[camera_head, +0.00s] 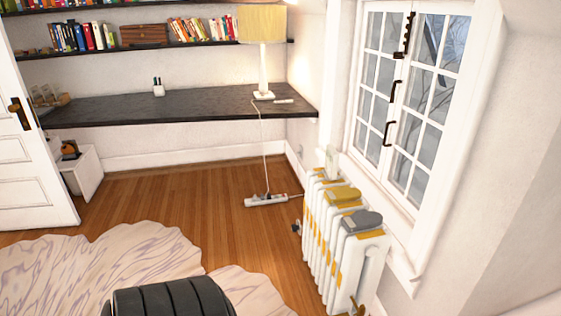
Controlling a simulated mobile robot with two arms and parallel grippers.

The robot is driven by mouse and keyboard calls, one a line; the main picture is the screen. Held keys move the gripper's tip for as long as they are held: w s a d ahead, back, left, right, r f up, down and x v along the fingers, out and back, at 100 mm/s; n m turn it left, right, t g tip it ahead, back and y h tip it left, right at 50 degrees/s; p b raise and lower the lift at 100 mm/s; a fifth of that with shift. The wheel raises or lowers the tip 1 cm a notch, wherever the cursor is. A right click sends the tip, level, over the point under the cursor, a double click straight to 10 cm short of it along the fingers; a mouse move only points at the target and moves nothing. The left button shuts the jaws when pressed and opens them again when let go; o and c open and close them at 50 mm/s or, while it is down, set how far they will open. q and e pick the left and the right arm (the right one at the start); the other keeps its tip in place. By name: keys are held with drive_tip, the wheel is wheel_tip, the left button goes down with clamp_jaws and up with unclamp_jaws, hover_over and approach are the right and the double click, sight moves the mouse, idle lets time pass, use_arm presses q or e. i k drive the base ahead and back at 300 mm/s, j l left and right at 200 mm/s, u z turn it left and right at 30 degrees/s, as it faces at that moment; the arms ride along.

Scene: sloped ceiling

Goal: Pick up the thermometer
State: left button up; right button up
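A small, slim white object (284,101) lies flat near the right end of the dark desk (200,105), just right of the lamp's base. It may be the thermometer, but it is too small to tell for sure. Neither of my grippers shows in this view.
A lamp (263,70) with a yellow shade stands on the desk; its cord hangs to a power strip (265,200) on the floor. A white radiator (330,240) with cloths on it stands under the window (410,90). A pale rug (130,265) lies in front. The wooden floor between is mostly clear.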

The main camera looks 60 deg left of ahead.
sight(331, 172)
drive_tip(key=u, duration=1.6)
drive_tip(key=i+j, duration=0.4)
drive_tip(key=i, duration=0.2)
